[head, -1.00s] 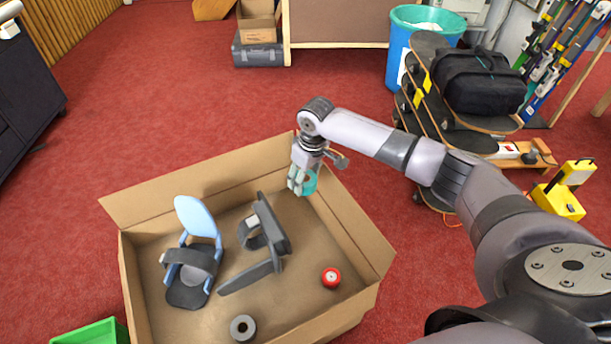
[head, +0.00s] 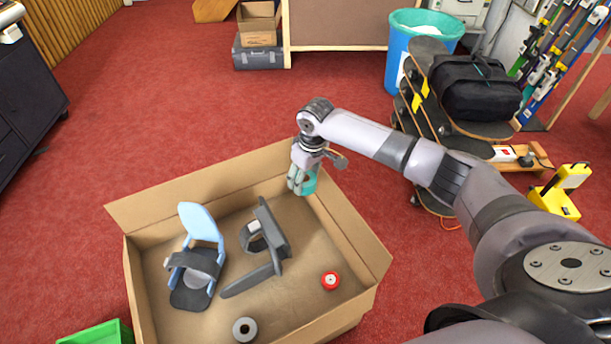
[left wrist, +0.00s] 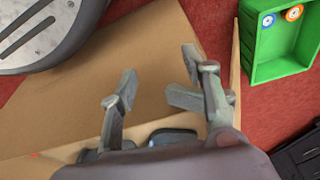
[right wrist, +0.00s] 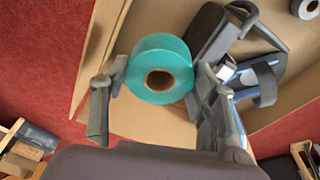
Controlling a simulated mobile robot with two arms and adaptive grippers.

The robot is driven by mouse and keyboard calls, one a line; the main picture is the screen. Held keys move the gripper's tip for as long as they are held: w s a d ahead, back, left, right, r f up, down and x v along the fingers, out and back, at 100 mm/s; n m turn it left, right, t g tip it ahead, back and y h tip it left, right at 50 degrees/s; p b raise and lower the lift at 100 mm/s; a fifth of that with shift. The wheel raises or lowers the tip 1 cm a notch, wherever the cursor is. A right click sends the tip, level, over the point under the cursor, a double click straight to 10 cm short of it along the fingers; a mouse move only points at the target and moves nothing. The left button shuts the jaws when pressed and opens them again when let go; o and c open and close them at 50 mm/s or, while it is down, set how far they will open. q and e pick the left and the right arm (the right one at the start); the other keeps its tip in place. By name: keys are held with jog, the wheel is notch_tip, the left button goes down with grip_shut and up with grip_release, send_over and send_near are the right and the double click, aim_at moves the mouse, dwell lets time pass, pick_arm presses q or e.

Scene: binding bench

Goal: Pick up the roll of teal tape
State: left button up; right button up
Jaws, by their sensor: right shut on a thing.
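The roll of teal tape (right wrist: 160,58) is between the fingers of my right gripper (right wrist: 156,85) in the right wrist view, its open core facing the camera. In the head view my right gripper (head: 300,186) is at the back right of the cardboard box (head: 345,235), with the teal tape (head: 309,183) partly hidden behind its fingers. I cannot tell whether the roll is clear of the box floor. My left gripper (left wrist: 160,95) shows in the left wrist view with fingers apart and nothing between them. It is not visible in the head view.
The box also holds a blue-framed item (head: 202,225), a dark grey bracket-like item (head: 268,240), a red roll (head: 330,281) and a grey roll (head: 245,329). A green bin (head: 100,333) stands at the front left. It holds small rolls in the left wrist view.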

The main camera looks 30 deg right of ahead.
notch_tip(320, 180, up, 3)
jog(key=p, duration=0.3)
pick_arm(q)
jog(key=s+a+f+g+p, duration=0.1)
jog(key=s+a+f+p, duration=0.2)
jog(key=s+f, duration=1.15)
pick_arm(e)
notch_tip(320, 180, up, 3)
jog(key=shift+f, duration=0.2)
notch_tip(320, 180, up, 4)
jog(key=p, duration=0.4)
jog(key=shift+f, duration=0.2)
notch_tip(320, 180, up, 8)
jog(key=r+p, duration=0.1)
jog(key=p, duration=0.9)
send_over(306, 178)
pick_arm(q)
jog(key=s+r, duration=0.4)
jog(key=r, duration=0.8)
jog(key=shift+a+r+g, duration=0.25)
jog(key=shift+g, duration=0.05)
pick_arm(e)
jog(key=shift+f, duration=0.3)
